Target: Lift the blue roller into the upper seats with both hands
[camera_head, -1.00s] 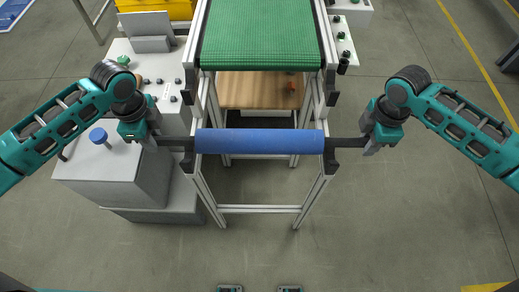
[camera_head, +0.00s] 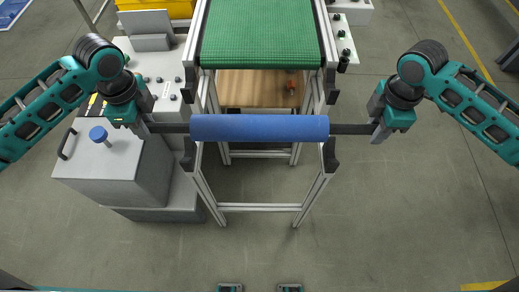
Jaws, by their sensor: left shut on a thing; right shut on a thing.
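The blue roller (camera_head: 260,128) lies level across the front of the conveyor frame, held at both ends. My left gripper (camera_head: 183,128) is shut on its left end, and my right gripper (camera_head: 336,129) is shut on its right end. Dark seats show on the frame: an upper left seat (camera_head: 190,82), an upper right seat (camera_head: 331,85), a lower left seat (camera_head: 188,155) and a lower right seat (camera_head: 330,154). In the picture the roller lies between the upper and lower pairs, apart from the upper ones. Its exact height is hard to tell.
The green conveyor belt (camera_head: 261,35) runs behind the roller. A wooden board (camera_head: 255,90) with a small red-orange item sits beneath it. A grey cabinet (camera_head: 125,170) with a blue knob (camera_head: 98,134) stands at left, close to my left arm. Floor at right is clear.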

